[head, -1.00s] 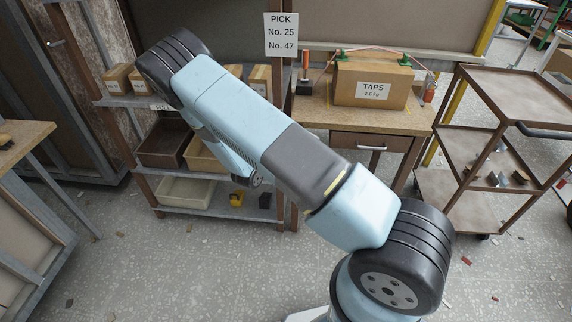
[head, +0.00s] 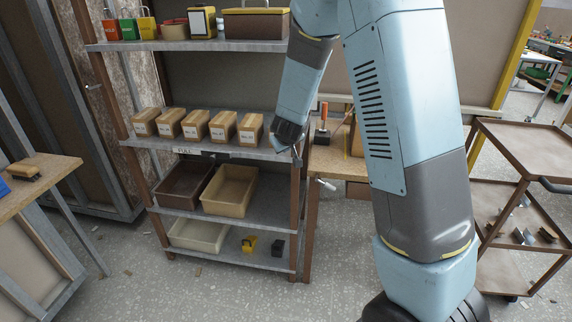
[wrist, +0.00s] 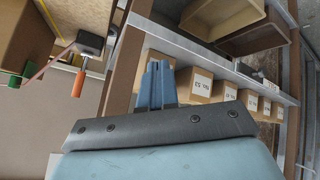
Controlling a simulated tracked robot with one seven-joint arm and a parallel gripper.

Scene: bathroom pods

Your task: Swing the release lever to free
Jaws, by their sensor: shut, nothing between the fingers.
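An upright orange handle (head: 323,114) on a dark base stands on the workbench (head: 338,162), just right of the shelf rack. It is the clearest lever-like part, but I cannot read any "free" mark on it. The orange handle (wrist: 78,82) also shows at upper left in the wrist view. My gripper (head: 292,146) is at the right end of the middle shelf, left of the handle and apart from it. Its blue fingers (wrist: 157,78) are together and empty in the wrist view. A small dark fitting (head: 208,154) sits on the shelf edge beside a label.
The shelf rack holds several small cartons (head: 196,124) in a row, with bins (head: 230,188) below. A rack post (head: 299,200) stands close to my gripper. My arm hides much of the bench. A brown trolley (head: 520,155) is at right. Floor in front is open.

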